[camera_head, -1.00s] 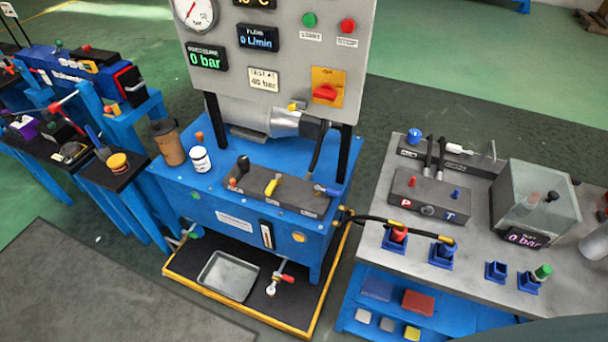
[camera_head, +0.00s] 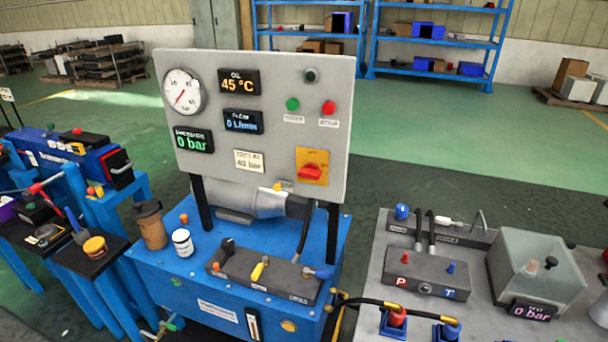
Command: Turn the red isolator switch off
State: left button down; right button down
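The red isolator switch (camera_head: 311,172) is a red knob on a yellow plate (camera_head: 313,158), at the lower right of the grey upright panel (camera_head: 335,85). The knob's handle looks roughly horizontal. Above it on the panel are a green button (camera_head: 292,104), a red button (camera_head: 328,107) and a dark round lamp (camera_head: 311,75). Displays on the panel read 45 °C, 0 L/min and 0 bar. Neither of my grippers shows in the head view.
The panel stands on a blue power unit (camera_head: 160,270) carrying a brown cup (camera_head: 151,226), a white jar (camera_head: 182,242) and a valve block (camera_head: 262,275). Green floor lies open behind.

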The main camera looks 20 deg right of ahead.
aim_at(310, 170)
jog(key=z, duration=0.05)
jog(key=k, duration=1.1)
jog(key=u, duration=0.8)
jog(key=i, duration=1.15)
jog(key=z, duration=0.5)
jog(key=i, duration=0.6)
jog(key=z, duration=0.45)
